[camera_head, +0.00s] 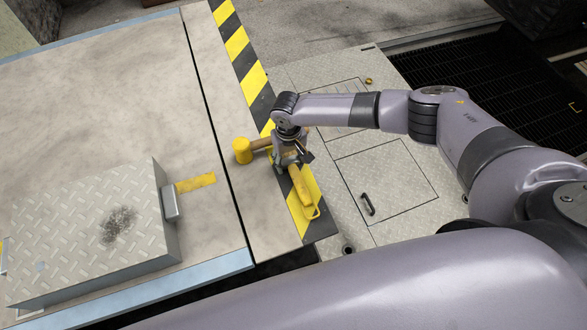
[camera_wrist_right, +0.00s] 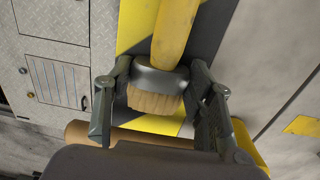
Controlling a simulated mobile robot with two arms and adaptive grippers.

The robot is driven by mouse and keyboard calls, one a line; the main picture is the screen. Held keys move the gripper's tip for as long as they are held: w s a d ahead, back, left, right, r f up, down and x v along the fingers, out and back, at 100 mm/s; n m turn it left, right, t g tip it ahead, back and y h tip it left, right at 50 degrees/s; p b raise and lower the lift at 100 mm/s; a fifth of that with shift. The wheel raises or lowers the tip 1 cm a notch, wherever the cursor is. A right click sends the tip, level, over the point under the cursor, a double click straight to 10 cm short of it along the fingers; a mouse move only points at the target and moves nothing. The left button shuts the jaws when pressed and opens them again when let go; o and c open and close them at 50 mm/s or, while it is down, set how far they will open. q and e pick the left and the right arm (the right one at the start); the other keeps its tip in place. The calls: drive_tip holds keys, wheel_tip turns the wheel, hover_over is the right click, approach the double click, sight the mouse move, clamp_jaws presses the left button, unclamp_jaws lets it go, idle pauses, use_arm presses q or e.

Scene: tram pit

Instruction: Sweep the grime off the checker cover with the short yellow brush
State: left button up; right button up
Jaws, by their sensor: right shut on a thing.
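The short yellow brush (camera_head: 302,190) lies along the yellow-black striped edge in the head view. In the right wrist view its yellow handle (camera_wrist_right: 174,38) runs to the top, with a grey collar and tan bristles below. My right gripper (camera_head: 290,163) is shut on the brush at its collar; its fingers also show on both sides of the brush head in the wrist view (camera_wrist_right: 160,95). The checker cover (camera_head: 65,215) is a raised metal box at lower left with a dark grime patch (camera_head: 118,226) on top, well left of the gripper. My left gripper is not in view.
A mallet with a yellow head (camera_head: 242,151) and wooden handle lies just left of my right gripper. A grey block (camera_head: 171,203) sits at the cover's right side. A light panelled cabinet (camera_head: 385,185) stands to the right. The beige surface (camera_head: 110,75) beyond the cover is clear.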

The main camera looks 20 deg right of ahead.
drive_tip(key=shift+c, duration=1.2)
wheel_tip(320, 180, up, 20)
drive_tip(key=shift+b, duration=0.4)
drive_tip(key=o, duration=0.6)
drive_tip(key=c, duration=0.6)
